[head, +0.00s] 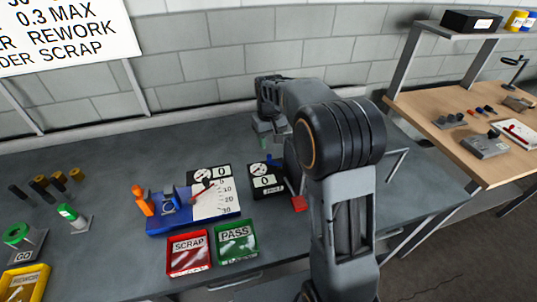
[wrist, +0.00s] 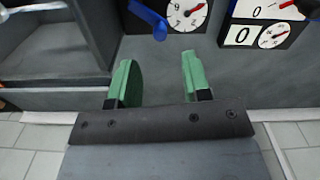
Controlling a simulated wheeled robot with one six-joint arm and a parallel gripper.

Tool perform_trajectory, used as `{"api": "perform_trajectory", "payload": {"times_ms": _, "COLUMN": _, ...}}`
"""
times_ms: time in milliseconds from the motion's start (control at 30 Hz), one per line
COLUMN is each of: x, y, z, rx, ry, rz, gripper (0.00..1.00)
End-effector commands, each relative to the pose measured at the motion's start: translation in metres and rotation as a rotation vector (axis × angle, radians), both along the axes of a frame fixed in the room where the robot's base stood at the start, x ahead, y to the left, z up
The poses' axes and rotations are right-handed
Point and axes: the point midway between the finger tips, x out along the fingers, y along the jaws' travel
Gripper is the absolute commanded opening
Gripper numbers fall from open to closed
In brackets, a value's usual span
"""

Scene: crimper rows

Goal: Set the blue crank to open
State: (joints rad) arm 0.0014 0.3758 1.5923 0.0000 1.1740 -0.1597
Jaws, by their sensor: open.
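A blue crank (head: 269,159) shows as a small blue piece at the back of a black gauge box (head: 266,182) with a white dial and a 0. In the head view, my gripper (head: 266,138) is over the bench behind the gauge box.
A blue fixture (head: 180,224) with a white scale stands left of the gauge box. Red SCRAP (head: 188,268) and green PASS (head: 236,257) trays sit in front. A grey open-fronted structure (wrist: 60,45) is at left in the wrist view. A wooden table (head: 480,135) stands right.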

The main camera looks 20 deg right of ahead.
Motion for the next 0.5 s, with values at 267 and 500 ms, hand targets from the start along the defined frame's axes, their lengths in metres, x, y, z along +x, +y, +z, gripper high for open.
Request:
{"api": "perform_trajectory", "payload": {"times_ms": 267, "x": -0.001, "y": 0.0, "z": -0.048, "rx": 0.001, "ry": 0.003, "rz": 0.001, "gripper": 0.44}}
{"api": "perform_trajectory", "payload": {"times_ms": 500, "x": 0.0, "y": 0.001, "z": -0.07, "rx": 0.0, "ry": 0.001, "rz": 0.002, "gripper": 0.44}}
